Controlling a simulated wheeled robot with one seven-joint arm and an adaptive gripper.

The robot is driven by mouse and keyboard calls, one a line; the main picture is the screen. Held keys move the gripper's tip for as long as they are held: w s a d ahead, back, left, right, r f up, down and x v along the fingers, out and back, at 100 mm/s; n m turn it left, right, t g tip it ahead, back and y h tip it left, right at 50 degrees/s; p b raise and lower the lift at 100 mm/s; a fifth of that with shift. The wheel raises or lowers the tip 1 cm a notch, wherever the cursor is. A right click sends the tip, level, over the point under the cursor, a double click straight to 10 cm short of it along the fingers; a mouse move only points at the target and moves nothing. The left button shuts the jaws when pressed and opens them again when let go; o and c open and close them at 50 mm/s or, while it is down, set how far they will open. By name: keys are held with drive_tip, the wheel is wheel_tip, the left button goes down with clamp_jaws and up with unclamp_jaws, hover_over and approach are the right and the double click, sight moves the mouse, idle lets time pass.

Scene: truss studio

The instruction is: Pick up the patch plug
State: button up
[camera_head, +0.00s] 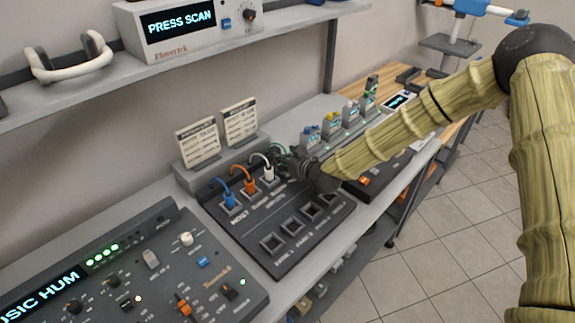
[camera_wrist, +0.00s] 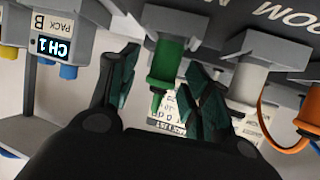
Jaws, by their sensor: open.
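Several patch plugs stand in a row in the dark patch panel (camera_head: 290,254). From the left they are a blue plug (camera_head: 228,200), an orange plug (camera_head: 249,184), a white plug (camera_head: 268,172) and a green plug, mostly hidden by my gripper in the head view. My gripper (camera_head: 284,158) is open at the far end of this row. In the wrist view the green plug (camera_wrist: 166,62) lies between the two spread fingers of my gripper (camera_wrist: 160,68). I cannot tell whether either finger touches it. The white plug (camera_wrist: 246,84) is close beside the right finger.
Empty square sockets (camera_head: 272,242) line the panel's front. Two label cards (camera_head: 198,143) stand behind the plugs. A mixer console (camera_head: 130,275) is at left; several small modules (camera_head: 350,113) stand beyond my gripper. A shelf (camera_head: 200,55) hangs above.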

drive_tip(key=shift+w+a+f, duration=0.1)
clamp_jaws()
idle(0.3)
